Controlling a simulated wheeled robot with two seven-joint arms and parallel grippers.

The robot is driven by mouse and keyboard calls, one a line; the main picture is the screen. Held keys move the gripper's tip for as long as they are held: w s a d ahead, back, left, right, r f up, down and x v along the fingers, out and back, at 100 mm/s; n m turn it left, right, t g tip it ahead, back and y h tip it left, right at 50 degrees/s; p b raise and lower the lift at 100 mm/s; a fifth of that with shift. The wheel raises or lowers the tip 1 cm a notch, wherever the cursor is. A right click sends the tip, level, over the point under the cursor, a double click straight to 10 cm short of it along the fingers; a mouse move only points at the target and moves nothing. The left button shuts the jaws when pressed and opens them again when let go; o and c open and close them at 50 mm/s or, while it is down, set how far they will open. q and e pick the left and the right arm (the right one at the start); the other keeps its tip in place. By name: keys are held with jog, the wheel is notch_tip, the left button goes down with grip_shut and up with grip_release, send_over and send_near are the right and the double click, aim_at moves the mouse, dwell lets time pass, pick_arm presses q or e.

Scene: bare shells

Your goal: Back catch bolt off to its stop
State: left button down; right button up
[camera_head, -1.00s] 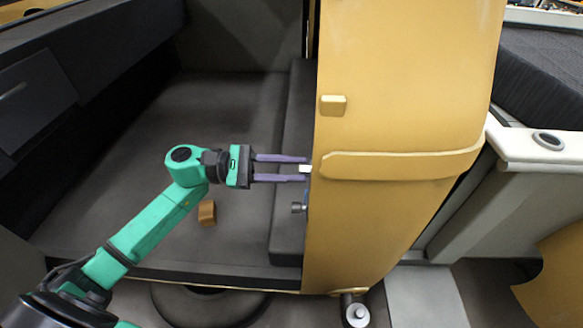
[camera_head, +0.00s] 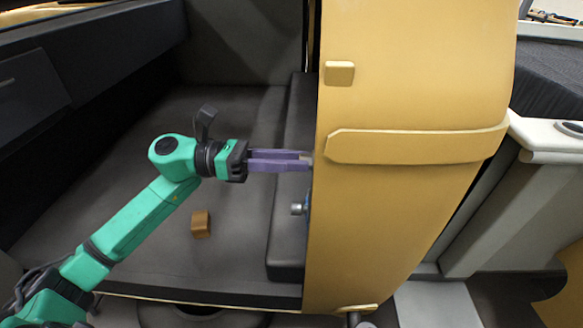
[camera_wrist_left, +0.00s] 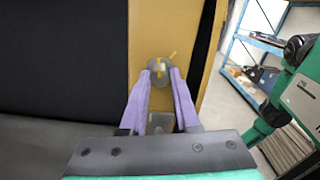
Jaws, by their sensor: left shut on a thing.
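The yellow door panel (camera_head: 400,215) stands upright, its left edge facing my left arm. My left gripper (camera_head: 309,160) reaches that edge from the left with purple fingers level. In the left wrist view, a round grey metal catch (camera_wrist_left: 158,63) with a small yellow bar sits on the yellow edge. The left fingertips (camera_wrist_left: 163,72) are closed on it from both sides. The fingers hide part of the catch, and its bolt's travel cannot be judged.
A silver knob (camera_head: 297,209) sticks out of the door edge below the gripper. A small brown block (camera_head: 201,224) lies on the dark floor of the recess (camera_head: 150,240). A white ledge (camera_head: 555,135) stands at right. Blue shelving (camera_wrist_left: 262,42) shows in the wrist view.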

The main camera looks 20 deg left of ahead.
pick_arm(q)
jog(key=n+p, duration=0.2)
jog(key=n, duration=1.4)
jog(key=shift+n, duration=0.3)
jog(key=c, duration=0.6)
grip_release()
jog(key=shift+c, duration=0.2)
